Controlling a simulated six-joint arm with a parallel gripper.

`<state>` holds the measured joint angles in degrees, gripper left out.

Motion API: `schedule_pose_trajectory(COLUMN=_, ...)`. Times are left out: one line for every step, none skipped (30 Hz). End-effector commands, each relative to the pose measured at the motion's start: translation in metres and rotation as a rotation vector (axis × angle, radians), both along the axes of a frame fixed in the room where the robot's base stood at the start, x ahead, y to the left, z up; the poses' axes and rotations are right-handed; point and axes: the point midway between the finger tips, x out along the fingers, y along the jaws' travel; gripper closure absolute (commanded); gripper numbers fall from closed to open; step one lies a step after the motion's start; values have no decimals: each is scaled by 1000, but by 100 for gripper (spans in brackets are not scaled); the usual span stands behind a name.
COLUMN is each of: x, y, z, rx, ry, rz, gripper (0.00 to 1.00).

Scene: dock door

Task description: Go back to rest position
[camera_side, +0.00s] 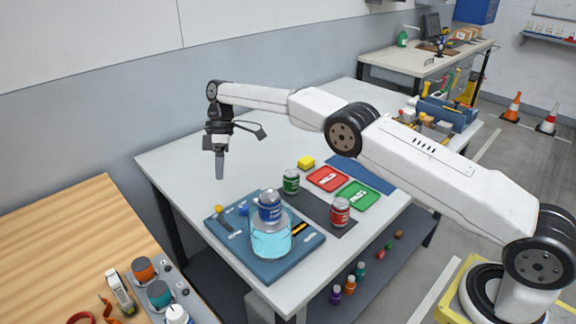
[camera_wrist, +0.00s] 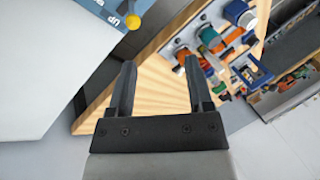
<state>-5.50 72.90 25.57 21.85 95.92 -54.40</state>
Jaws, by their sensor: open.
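My gripper (camera_side: 219,165) hangs fingers-down above the far left part of the white table (camera_side: 180,160), clear of everything on it. In the wrist view the two dark fingers (camera_wrist: 156,92) stand apart with nothing between them. On the table, a blue can (camera_side: 269,206) sits at the top of a clear light-blue container (camera_side: 271,238) on a blue board (camera_side: 228,246). Whether the can is inside or resting on the rim is hard to tell. A green can (camera_side: 291,181) and a red can (camera_side: 340,212) stand on a dark strip.
A wooden bench (camera_side: 60,235) with tools stands at the left. A blue tool tote (camera_side: 447,113) is on the table's far right. The table's left part is bare.

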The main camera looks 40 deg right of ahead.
Motion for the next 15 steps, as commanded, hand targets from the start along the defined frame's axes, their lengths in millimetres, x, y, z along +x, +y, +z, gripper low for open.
schedule_pose_trajectory(x=0, y=-2, z=2, rx=-10, ry=-2, rz=-20, gripper=34)
schedule_pose_trajectory(x=0, y=-3, z=3, rx=-17, ry=-3, rz=-34, gripper=34)
schedule_pose_trajectory(x=-1, y=-5, z=4, rx=-26, ry=-6, rz=-54, gripper=34)
schedule_pose_trajectory(x=-1, y=-7, z=5, rx=-33, ry=-6, rz=-70, gripper=34)
schedule_pose_trajectory(x=-2, y=-8, z=6, rx=-41, ry=-7, rz=-87, gripper=34)
schedule_pose_trajectory(x=-3, y=-10, z=7, rx=-53, ry=-10, rz=-110, gripper=34)
schedule_pose_trajectory(x=-3, y=-12, z=7, rx=-62, ry=-12, rz=-128, gripper=34)
schedule_pose_trajectory(x=-5, y=-14, z=8, rx=-71, ry=-15, rz=-145, gripper=34)
schedule_pose_trajectory(x=-6, y=-16, z=9, rx=-82, ry=-16, rz=-171, gripper=34)
schedule_pose_trajectory(x=-8, y=-18, z=10, rx=-91, ry=-19, rz=-188, gripper=34)
schedule_pose_trajectory(x=-9, y=-20, z=11, rx=-99, ry=-21, rz=-206, gripper=34)
schedule_pose_trajectory(x=-11, y=-22, z=11, rx=-111, ry=-24, rz=-228, gripper=34)
schedule_pose_trajectory(x=-13, y=-24, z=12, rx=-120, ry=-27, rz=-247, gripper=34)
schedule_pose_trajectory(x=-15, y=-26, z=13, rx=-127, ry=-28, rz=-263, gripper=34)
schedule_pose_trajectory(x=-18, y=-29, z=13, rx=-138, ry=-32, rz=-287, gripper=34)
